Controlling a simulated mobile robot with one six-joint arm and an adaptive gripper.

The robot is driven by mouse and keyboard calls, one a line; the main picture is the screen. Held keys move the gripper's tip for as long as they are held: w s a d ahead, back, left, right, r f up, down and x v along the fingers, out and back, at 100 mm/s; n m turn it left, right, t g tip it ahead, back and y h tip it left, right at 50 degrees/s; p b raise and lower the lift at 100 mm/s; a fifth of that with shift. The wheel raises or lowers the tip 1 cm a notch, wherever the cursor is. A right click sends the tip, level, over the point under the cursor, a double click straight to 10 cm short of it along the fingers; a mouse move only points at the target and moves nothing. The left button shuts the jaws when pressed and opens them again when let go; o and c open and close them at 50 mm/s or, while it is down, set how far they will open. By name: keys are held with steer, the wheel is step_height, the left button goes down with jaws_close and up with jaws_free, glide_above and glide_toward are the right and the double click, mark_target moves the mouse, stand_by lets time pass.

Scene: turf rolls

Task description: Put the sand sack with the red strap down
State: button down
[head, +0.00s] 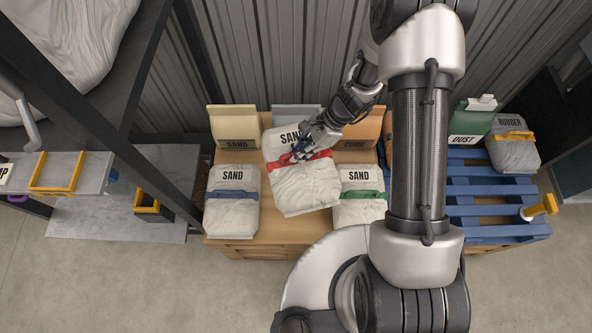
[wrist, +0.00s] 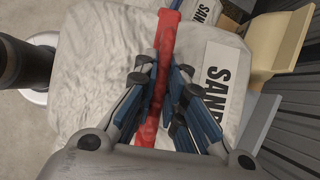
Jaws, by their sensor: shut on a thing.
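The sand sack with the red strap (head: 305,187) is a pale sack with a SAND label. It shows tilted over the middle of the wooden table (head: 268,222) in the head view. My gripper (head: 303,150) is shut on its red strap. In the wrist view the strap (wrist: 163,85) runs between the blue fingers of my gripper (wrist: 160,90), and the sack (wrist: 95,60) fills much of the picture. I cannot tell whether the sack's underside touches the table. Its lower right part overlaps the green-strapped sack in the head view.
A blue-strapped sand sack (head: 232,202) lies left, and a green-strapped one (head: 360,204) lies right. Bins (head: 235,122) line the table's back. A blue pallet (head: 485,205) with a rubber sack (head: 513,150) and a green dust container (head: 468,125) stands right. A dark shelf post stands left.

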mark_target(306, 163)
steer(key=shift+s+d+f+m+t, duration=0.35)
steer(key=shift+d+f+m+t, duration=0.1)
steer(key=shift+f+m, duration=0.3)
steer(key=shift+s+d+f+m+t, duration=0.3)
steer(key=shift+d+f+m+t, duration=0.15)
steer(key=shift+f+m, duration=0.25)
step_height(306, 163, down, 20)
steer(key=b, duration=0.6)
steer(key=shift+r, duration=0.2)
steer(key=c, duration=2.1)
jaws_free()
steer(key=shift+f, duration=0.2)
steer(key=shift+c, duration=0.2)
steer(key=o, duration=0.5)
steer(key=shift+s, duration=0.1)
